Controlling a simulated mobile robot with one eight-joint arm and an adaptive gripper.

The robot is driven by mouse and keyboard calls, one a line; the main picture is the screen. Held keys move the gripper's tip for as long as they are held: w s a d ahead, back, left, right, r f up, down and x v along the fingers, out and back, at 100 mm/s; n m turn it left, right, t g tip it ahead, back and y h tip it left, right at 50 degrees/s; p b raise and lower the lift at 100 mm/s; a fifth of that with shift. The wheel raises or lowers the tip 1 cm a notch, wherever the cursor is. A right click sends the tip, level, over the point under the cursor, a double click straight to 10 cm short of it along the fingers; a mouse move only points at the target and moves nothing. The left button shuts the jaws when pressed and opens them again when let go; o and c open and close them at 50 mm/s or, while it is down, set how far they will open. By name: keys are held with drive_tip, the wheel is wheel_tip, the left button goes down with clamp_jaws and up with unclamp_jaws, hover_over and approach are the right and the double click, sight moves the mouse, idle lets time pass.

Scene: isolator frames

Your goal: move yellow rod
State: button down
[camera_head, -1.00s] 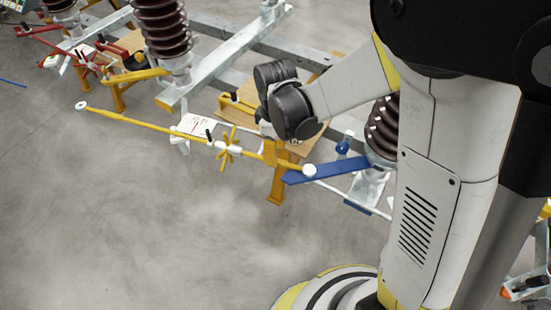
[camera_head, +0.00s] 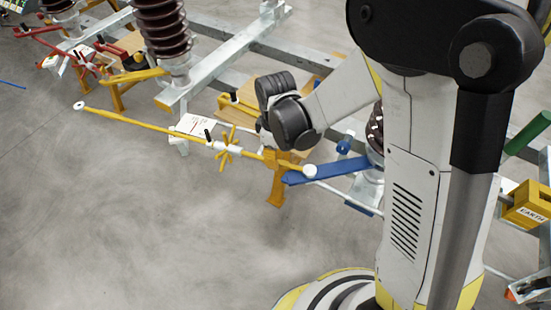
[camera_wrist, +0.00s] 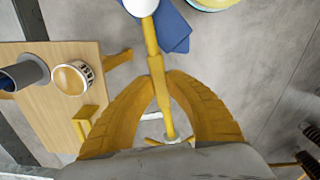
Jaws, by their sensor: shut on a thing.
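The yellow rod (camera_head: 140,124) runs from a pale ring at the far left to a white knob at the right, with white parts and a yellow star-shaped piece along it. In the wrist view the rod (camera_wrist: 151,38) passes between my yellow fingers, with its white knob at the top edge. My gripper (camera_wrist: 162,76) is shut on the rod with both fingertips against it. In the head view my gripper (camera_head: 272,158) is small and partly hidden by my dark wrist, near the rod's right part.
A blue bar (camera_head: 325,171) lies close to the rod's white knob. A wooden board (camera_wrist: 60,60) is at the left of the wrist view. Brown ribbed insulators (camera_head: 160,28) stand on a metal frame (camera_head: 225,55) behind. A yellow EARTH box (camera_head: 528,205) is at right. The front-left floor is clear.

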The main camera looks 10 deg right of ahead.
drive_tip(key=w+d+m, duration=0.1)
drive_tip(key=w+m, duration=0.1)
drive_tip(key=shift+d+m, duration=0.1)
drive_tip(key=shift+m, duration=0.2)
drive_tip(key=c, duration=1.3)
unclamp_jaws()
drive_tip(key=shift+c, duration=0.2)
wheel_tip(320, 180, up, 12)
